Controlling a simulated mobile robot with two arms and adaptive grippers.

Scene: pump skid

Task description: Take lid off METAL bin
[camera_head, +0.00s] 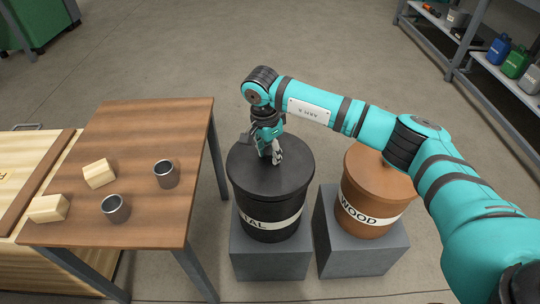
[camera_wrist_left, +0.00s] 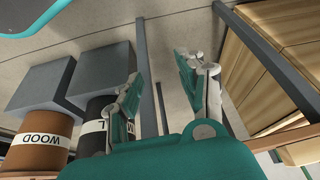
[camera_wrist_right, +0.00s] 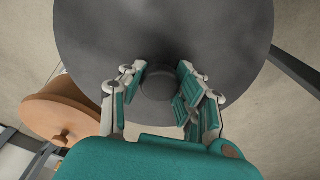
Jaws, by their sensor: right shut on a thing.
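The black METAL bin (camera_head: 270,226) stands on a grey block, with its round black lid (camera_head: 296,160) on top. The lid also fills much of the right wrist view (camera_wrist_right: 225,40). My right gripper (camera_head: 272,158) comes down from above and is shut on the lid's knob (camera_wrist_right: 158,84), near the lid's middle. The lid appears to sit level on the bin; I cannot tell of any gap under it. My left gripper (camera_wrist_left: 160,75) is open and empty in its own wrist view, and it does not show in the head view.
The brown WOOD bin (camera_head: 368,205) with its lid stands just right, on another grey block (camera_head: 362,255). A wooden table (camera_head: 150,125) at left bears two metal cups (camera_head: 166,174) and two wooden blocks (camera_head: 98,173). A shelf (camera_head: 480,60) with jugs stands at the upper right.

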